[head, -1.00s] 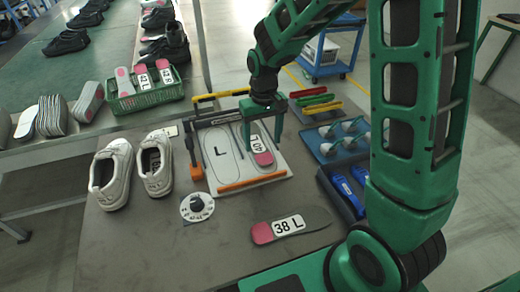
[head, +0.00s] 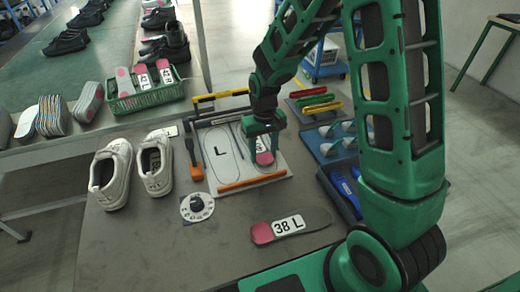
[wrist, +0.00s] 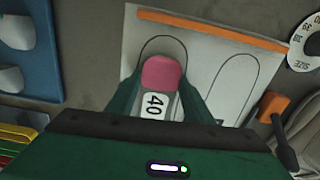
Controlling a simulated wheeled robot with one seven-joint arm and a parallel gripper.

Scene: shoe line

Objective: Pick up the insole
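The insole marked 40 (head: 265,157), with a pink heel, lies on the white fitting board (head: 222,172), in its right-hand foot outline beside the one marked L. My gripper (head: 263,150) is low over it, pointing down, and hides much of it in the head view. In the wrist view the pink heel and the 40 label of the insole (wrist: 158,82) show between the two fingers of my gripper (wrist: 163,90). The fingers stand apart, one along each side of the insole. Whether they touch it is hard to see.
Another insole marked 38 L (head: 290,225) lies at the table front. An orange-handled tool (head: 195,165), a size dial (head: 197,207) and white shoes (head: 153,165) are left. Trays (head: 330,142) stand right. A green basket (head: 150,95) holds more insoles.

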